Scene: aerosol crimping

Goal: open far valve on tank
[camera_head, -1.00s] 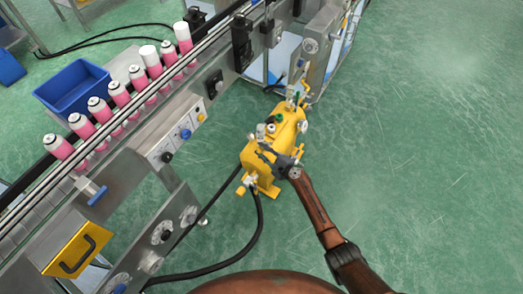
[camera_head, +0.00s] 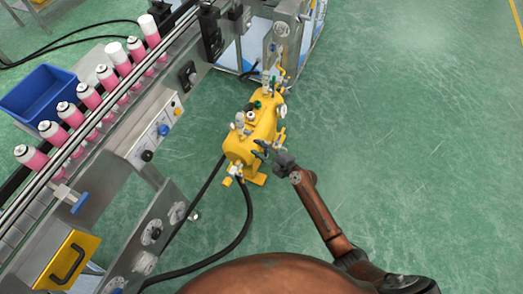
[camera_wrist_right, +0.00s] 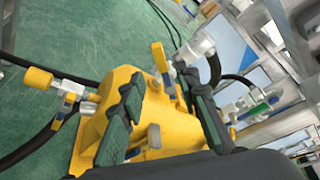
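The yellow tank (camera_head: 240,148) stands on the floor beside the conveyor machine. It carries several valves and fittings. At its far end are fittings with a yellow lever (camera_head: 283,72); I cannot tell exactly which part is the far valve. A near valve (camera_head: 236,170) sits at the front end by a black hose. My right gripper (camera_head: 260,149) is at the tank's near right side. In the right wrist view its dark fingers (camera_wrist_right: 165,105) are apart with the yellow tank (camera_wrist_right: 88,140) behind them. A raised yellow lever (camera_wrist_right: 160,57) shows beyond the fingers, seemingly not held. My left gripper is not in view.
The conveyor (camera_head: 105,135) with several pink cans runs along the left. A blue bin (camera_head: 38,92) lies behind it. A black hose (camera_head: 245,225) curves over the floor from the tank. The green floor to the right is clear.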

